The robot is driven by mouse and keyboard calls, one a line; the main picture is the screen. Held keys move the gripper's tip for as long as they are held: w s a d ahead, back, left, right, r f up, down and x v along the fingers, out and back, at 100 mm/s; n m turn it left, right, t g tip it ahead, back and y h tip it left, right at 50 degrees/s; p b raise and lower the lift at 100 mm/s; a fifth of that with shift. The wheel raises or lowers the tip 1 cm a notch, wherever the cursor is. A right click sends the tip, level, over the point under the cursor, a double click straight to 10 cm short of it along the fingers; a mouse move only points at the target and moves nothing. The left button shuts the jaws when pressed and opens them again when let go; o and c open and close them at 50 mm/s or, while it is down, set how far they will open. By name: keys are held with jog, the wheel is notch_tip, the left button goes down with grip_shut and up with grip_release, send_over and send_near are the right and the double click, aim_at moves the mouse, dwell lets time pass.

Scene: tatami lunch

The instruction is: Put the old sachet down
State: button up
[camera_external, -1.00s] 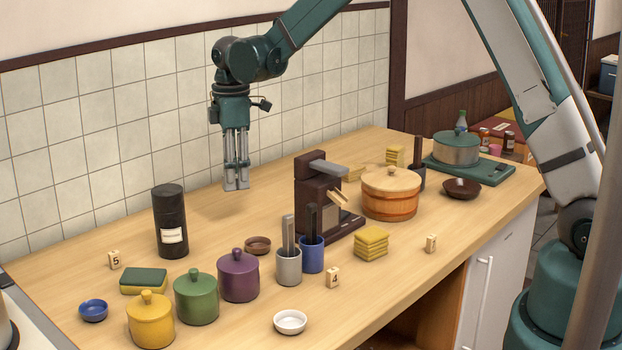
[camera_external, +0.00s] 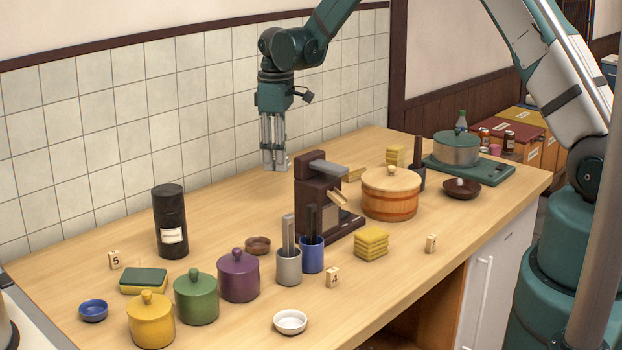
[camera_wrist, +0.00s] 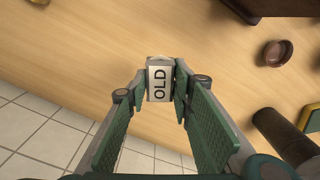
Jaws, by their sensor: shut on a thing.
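My gripper (camera_external: 274,166) hangs pointing down in the external view, above the back part of the counter near the tiled wall. It is shut on the old sachet (camera_wrist: 159,84), a small pale packet with the word OLD in dark letters, seen between the fingertips in the wrist view. The sachet is held clear of the wooden counter (camera_external: 228,225). In the external view the sachet is too small to make out between the fingers.
The dark brown machine (camera_external: 318,197) stands right of my gripper, with a wooden tub (camera_external: 390,198) beyond it. A black canister (camera_external: 171,222) stands to the left. Lidded pots (camera_external: 196,300) and cups line the front.

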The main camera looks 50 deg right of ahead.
jog(key=shift+s+d+m+p, duration=0.2)
jog(key=shift+d+m+p, duration=0.35)
jog(key=shift+d, duration=0.75)
jog(key=shift+f, duration=0.1)
send_over(286, 202)
jog(key=shift+s+a+f+p, duration=0.1)
jog(key=shift+f+p, duration=0.1)
jog(key=shift+f, duration=1.25)
jog(key=shift+s+f+p, duration=0.1)
jog(key=shift+f+p, duration=0.05)
jog(key=shift+f, duration=1.25)
jog(key=shift+f, duration=0.1)
jog(key=shift+f+p, duration=0.3)
jog(key=shift+f, duration=1.65)
jog(key=shift+f, duration=0.2)
jog(key=o, duration=0.7)
jog(key=shift+r, duration=0.2)
